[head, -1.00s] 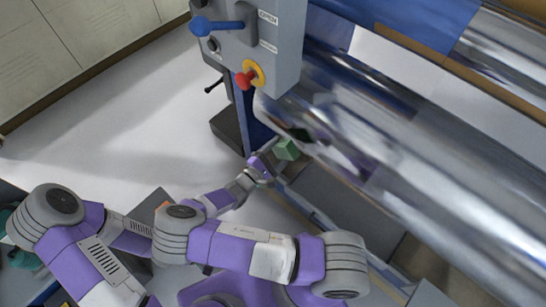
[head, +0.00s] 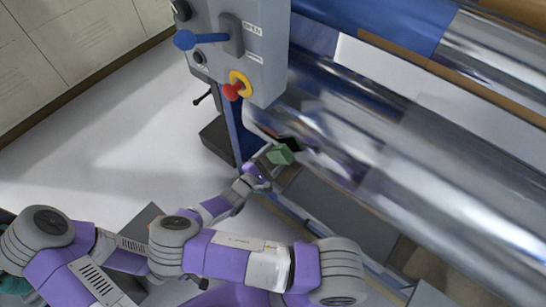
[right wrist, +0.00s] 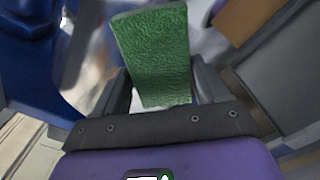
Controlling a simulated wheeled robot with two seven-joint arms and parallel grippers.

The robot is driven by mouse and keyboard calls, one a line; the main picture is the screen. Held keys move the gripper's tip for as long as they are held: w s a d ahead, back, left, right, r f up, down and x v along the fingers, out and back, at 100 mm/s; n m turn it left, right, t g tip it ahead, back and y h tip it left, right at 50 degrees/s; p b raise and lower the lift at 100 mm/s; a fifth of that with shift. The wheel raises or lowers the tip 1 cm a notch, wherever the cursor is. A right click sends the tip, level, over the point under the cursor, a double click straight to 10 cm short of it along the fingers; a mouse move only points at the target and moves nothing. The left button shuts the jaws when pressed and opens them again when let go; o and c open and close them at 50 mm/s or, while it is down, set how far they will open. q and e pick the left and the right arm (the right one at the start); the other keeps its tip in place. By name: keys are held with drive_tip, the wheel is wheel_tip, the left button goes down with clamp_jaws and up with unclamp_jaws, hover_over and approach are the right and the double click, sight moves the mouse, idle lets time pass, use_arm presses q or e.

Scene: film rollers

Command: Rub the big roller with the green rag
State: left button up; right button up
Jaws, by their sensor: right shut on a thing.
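The big roller (head: 400,165) is a shiny metal cylinder running diagonally across the right half of the head view. The green rag (head: 281,154) is at the roller's left end, at the tip of my right gripper (head: 268,160). In the right wrist view the green rag (right wrist: 155,58) stands up between the two fingers of my right gripper (right wrist: 160,92), which is shut on it. The rag looks close to the roller's end; I cannot tell whether it touches. My left gripper is not in view.
A grey control box (head: 237,45) with a blue lever (head: 200,39) and a red button (head: 233,91) stands left of the roller. A blue frame post (head: 238,128) is below it. Open floor (head: 110,130) lies to the left.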

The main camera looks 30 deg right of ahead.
sight(281, 163)
drive_tip(key=shift+x, duration=1.1)
drive_tip(key=shift+s+d+r+p, duration=0.1)
drive_tip(key=shift+s+d+p, duration=0.15)
drive_tip(key=shift+s+p, duration=0.35)
drive_tip(key=shift+s+d+r+p, duration=0.1)
drive_tip(key=shift+s+d+p, duration=0.15)
drive_tip(key=shift+s+p, duration=0.25)
drive_tip(key=shift+s+d+f, duration=0.15)
drive_tip(key=shift+s, duration=0.4)
drive_tip(key=shift+s+d+p, duration=0.3)
drive_tip(key=shift+s+p, duration=0.3)
drive_tip(key=shift+s+d+p, duration=0.3)
drive_tip(key=shift+s+p, duration=0.25)
drive_tip(key=shift+s+d, duration=0.2)
drive_tip(key=shift+s, duration=0.2)
drive_tip(key=shift+s+d+p, duration=0.2)
drive_tip(key=shift+s+p, duration=0.3)
drive_tip(key=shift+p, duration=0.05)
drive_tip(key=shift+s+d+p, duration=0.2)
drive_tip(key=shift+s+p, duration=0.25)
drive_tip(key=shift+p, duration=0.05)
drive_tip(key=shift+s+d+p, duration=0.25)
drive_tip(key=shift+s+p, duration=0.2)
drive_tip(key=shift+s, duration=0.3)
